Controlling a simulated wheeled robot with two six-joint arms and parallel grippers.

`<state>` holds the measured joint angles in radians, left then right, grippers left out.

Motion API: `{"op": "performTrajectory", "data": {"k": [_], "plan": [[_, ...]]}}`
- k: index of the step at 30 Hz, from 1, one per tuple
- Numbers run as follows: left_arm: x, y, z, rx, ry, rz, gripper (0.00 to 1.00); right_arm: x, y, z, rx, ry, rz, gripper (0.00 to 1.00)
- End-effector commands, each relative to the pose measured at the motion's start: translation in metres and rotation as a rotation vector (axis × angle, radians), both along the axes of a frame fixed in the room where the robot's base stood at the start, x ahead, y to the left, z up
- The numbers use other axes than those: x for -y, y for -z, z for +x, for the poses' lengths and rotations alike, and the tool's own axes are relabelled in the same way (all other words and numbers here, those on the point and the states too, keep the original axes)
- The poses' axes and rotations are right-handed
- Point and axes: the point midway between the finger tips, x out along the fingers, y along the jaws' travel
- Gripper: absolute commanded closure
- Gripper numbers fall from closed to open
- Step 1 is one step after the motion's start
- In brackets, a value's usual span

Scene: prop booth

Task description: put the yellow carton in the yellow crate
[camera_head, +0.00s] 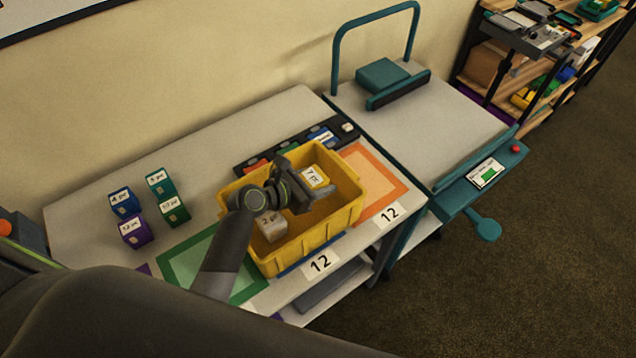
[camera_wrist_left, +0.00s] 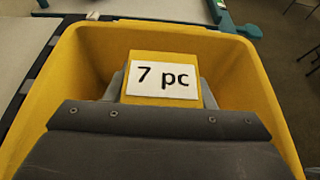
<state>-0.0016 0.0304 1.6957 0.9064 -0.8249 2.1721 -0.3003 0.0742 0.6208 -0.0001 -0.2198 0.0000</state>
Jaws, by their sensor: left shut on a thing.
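The yellow crate (camera_head: 352,212) stands on the table over the coloured mats, and its walls (camera_wrist_left: 255,85) surround the view from my left wrist. My left gripper (camera_head: 308,190) is over the crate's inside, shut on the yellow carton (camera_head: 315,176). In the left wrist view the carton (camera_wrist_left: 160,60) shows a white "7 pc" label between the fingers. The carton is within the crate's outline; I cannot tell whether it touches the floor of the crate. A pale carton (camera_head: 271,226) marked "2 pc" sits inside the crate. My right gripper is not in view.
Blue (camera_head: 124,203), purple (camera_head: 135,232) and two green cartons (camera_head: 161,182) stand at the table's left. A dark strip with coloured labels (camera_head: 255,165) lies behind the crate. A teal-framed cart (camera_head: 420,115) stands to the right.

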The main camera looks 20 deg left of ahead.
Motion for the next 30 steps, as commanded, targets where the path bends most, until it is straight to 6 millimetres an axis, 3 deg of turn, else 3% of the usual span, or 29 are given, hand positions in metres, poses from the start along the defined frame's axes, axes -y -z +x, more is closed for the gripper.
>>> {"op": "performTrajectory", "data": {"k": [25, 26, 30], "plan": [[0.000, 0.019, 0.000, 0.000, 0.000, 0.000, 0.76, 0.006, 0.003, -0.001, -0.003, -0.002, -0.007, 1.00], [0.000, 0.019, 0.000, -0.001, 0.000, 0.000, 0.47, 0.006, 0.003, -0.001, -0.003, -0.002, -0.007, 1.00], [0.000, 0.020, -0.001, -0.001, 0.000, 0.000, 0.29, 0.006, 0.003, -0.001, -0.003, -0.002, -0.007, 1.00]]}}
